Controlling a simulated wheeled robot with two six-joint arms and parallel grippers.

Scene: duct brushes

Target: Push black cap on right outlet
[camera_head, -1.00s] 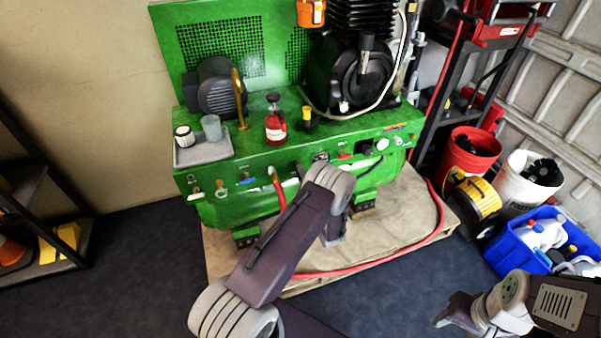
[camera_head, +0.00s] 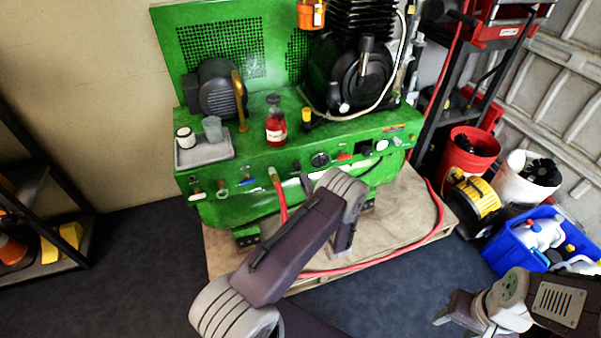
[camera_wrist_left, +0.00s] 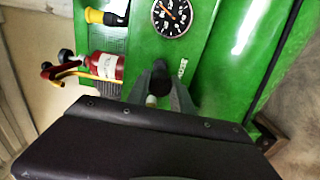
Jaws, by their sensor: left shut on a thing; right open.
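My left gripper (camera_wrist_left: 160,92) shows in the left wrist view with its grey fingers shut on a black cap (camera_wrist_left: 161,76). A small pale fitting (camera_wrist_left: 151,100) shows just beside the cap; I cannot tell if they touch. The green panel face lies behind, with a gauge (camera_wrist_left: 172,17) above. In the head view my left arm's elbow and forearm stand before the green machine (camera_head: 345,148) and hide the gripper and cap. Outlet fittings line the panel's front; I cannot tell surely which is the right outlet. My right gripper (camera_head: 446,317) is open and empty at the lower right.
A grey tray (camera_head: 205,157) with a jar and a cup, a red bottle (camera_head: 276,128) and a yellow-topped item (camera_head: 307,115) stand on the machine's ledge. A red hose (camera_head: 440,215) runs over the pallet. Buckets and a blue crate (camera_head: 505,258) stand at the right.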

